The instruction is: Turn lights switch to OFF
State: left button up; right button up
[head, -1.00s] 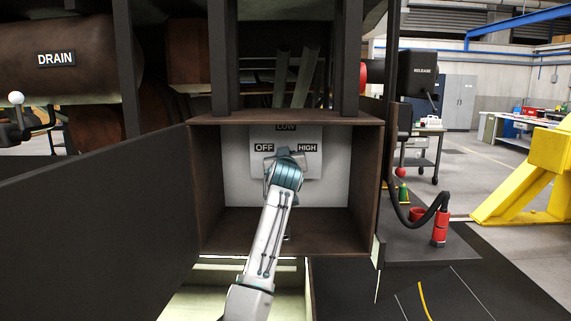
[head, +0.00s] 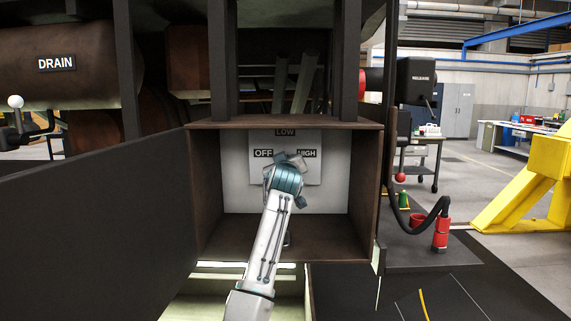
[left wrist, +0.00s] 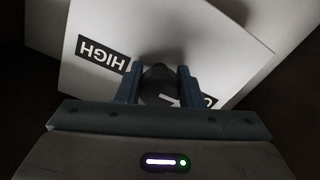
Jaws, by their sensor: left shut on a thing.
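The lights switch panel (head: 314,170) is a white plate in the back of an open brown box. Its labels read OFF (head: 263,153), LOW (head: 285,132) and HIGH (head: 307,153). My left gripper (head: 284,172) is at the panel, and its wrist hides the knob in the head view. In the left wrist view, the left gripper (left wrist: 158,90) is shut on the dark switch knob (left wrist: 157,76). HIGH (left wrist: 101,54) appears upside down at left there; a label at right is mostly hidden by a finger. A white mark shows between the fingers. My right gripper is not in view.
The brown box (head: 208,190) has side walls close around my left arm. A dark door panel (head: 95,215) stands open at left. A DRAIN tank (head: 95,85) is at upper left, and a RELEASE unit (head: 415,85) at upper right. A red cylinder (head: 440,232) with a hose stands at right.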

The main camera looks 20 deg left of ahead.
pick_arm(q)
jog(key=o, duration=1)
jog(key=shift+f, duration=0.1)
jog(key=shift+c, duration=0.2)
jog(key=b+v, duration=0.3)
jog(key=v, duration=0.7)
jog(key=shift+s, duration=0.4)
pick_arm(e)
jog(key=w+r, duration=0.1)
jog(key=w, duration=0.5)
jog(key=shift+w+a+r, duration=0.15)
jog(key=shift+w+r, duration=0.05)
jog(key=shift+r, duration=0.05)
pick_arm(q)
jog(key=shift+d, duration=0.1)
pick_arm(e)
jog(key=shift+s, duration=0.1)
